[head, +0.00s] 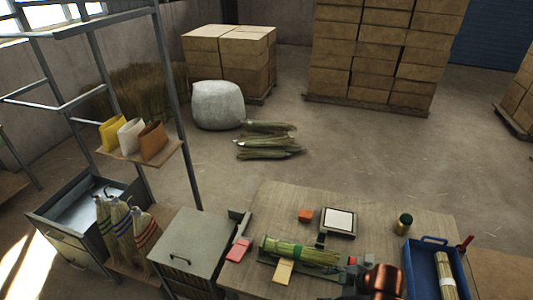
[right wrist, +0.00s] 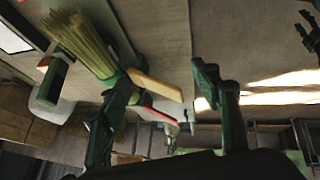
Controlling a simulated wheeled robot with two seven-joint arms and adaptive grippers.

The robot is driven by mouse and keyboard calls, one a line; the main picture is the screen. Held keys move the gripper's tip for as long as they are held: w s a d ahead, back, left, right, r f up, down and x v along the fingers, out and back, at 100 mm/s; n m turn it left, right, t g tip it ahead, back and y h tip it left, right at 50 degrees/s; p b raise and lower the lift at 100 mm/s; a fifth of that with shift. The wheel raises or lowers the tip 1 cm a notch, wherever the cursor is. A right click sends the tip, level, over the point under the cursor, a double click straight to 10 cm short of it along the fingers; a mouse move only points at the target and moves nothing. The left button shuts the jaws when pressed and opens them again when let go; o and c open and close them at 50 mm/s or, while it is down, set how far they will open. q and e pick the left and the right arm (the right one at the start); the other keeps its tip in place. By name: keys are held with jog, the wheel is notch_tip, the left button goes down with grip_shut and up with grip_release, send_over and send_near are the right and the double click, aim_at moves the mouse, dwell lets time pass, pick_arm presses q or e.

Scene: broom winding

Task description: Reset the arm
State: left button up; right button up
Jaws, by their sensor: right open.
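A bound bundle of broom straw (head: 300,252) lies on the work table (head: 395,215); it also shows in the right wrist view (right wrist: 80,40). My right gripper (right wrist: 162,85) is open, its two green fingers wide apart. Its left finger overlaps the bundle's bound end in that view; I cannot tell whether they touch. A copper-coloured part of my right arm shows at the bottom of the head view. A dark claw-like shape (right wrist: 309,38) at the right edge of the wrist view looks like my left gripper, cut off by the frame. The head view does not clearly show it.
A yellow block (head: 283,271), a pink block (head: 238,250), an orange block (head: 305,216), a white-topped square device (head: 339,222) and a jar (head: 404,224) are on the table. A blue tray (head: 420,272) stands right. A metal shelf (head: 178,110) and grey cabinet (head: 190,243) stand left.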

notch_tip(320, 180, down, 2)
jog(key=s+a+m+t, duration=0.1)
jog(key=s+a+m, duration=0.1)
jog(key=a, duration=0.1)
jog(key=s+d+f+m+g+h, duration=0.1)
jog(key=s+d+f+m+h, duration=0.3)
jog(key=s+d+m, duration=0.45)
jog(key=s+d+f+m+g+h, duration=0.15)
jog(key=s+d+f+m, duration=0.4)
jog(key=s+d, duration=0.55)
notch_tip(320, 180, down, 29)
jog(key=a+n, duration=0.1)
jog(key=a, duration=0.1)
pick_arm(q)
jog(key=shift+f+b, duration=0.95)
pick_arm(e)
jog(key=s+f+n+g, duration=0.1)
jog(key=s+f, duration=1.9)
jog(key=shift+s+a+f+g, duration=0.35)
jog(key=shift+s, duration=0.05)
